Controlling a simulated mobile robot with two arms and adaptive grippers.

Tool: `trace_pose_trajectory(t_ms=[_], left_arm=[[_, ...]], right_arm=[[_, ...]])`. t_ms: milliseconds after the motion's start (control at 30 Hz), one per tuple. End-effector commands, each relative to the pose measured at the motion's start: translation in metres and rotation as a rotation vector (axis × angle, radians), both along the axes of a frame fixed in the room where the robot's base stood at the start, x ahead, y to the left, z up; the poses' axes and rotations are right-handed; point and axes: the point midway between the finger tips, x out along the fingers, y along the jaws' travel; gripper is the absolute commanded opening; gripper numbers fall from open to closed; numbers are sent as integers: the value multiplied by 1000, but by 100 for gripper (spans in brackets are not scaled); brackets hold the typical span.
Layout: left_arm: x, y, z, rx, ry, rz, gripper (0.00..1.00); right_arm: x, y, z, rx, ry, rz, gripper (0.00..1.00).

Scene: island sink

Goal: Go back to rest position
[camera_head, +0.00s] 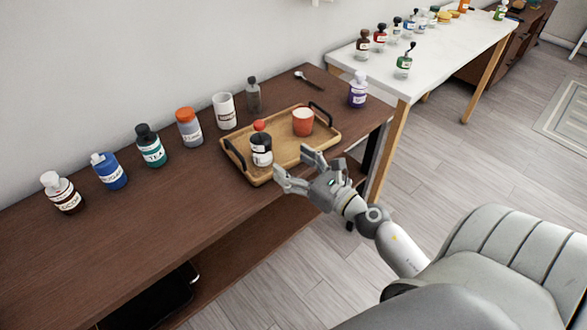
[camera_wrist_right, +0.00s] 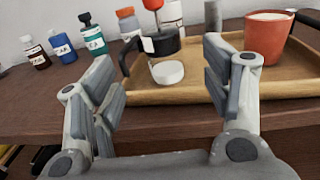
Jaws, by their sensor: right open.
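My right gripper (camera_head: 294,168) is open and empty at the front edge of the wooden tray (camera_head: 287,152) in the head view. Its two spread fingers (camera_wrist_right: 160,85) also show in the right wrist view, with nothing between them. A dark jar with a white label and a red-topped piece (camera_head: 261,150) stands on the tray's left part, just beyond the fingers and apart from them. A red cup (camera_head: 303,122) stands on the tray's right part. My left gripper is in neither view.
Several labelled bottles, including a blue one (camera_head: 109,171) and a teal one (camera_head: 150,147), line the back of the brown table (camera_head: 130,235). A purple bottle (camera_head: 357,90) stands right of the tray. A white table (camera_head: 425,62) with more bottles is beyond. Floor (camera_head: 440,150) is clear there.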

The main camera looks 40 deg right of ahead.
Motion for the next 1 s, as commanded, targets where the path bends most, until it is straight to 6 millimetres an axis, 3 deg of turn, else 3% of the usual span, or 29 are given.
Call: trace_pose_trajectory(t_ms=[267,667,767,867,1000], left_arm=[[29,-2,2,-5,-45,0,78],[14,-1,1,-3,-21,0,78],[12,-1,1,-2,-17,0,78],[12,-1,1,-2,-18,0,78],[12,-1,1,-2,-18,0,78]], right_arm=[[1,-1,0,0,0,0,71],[0,-2,5,59,-10,-24,71],[-2,-7,17,235,-33,-93,71],[-7,-20,28,532,-59,-207,71],[-24,-38,21,1018,-67,-399,71]])
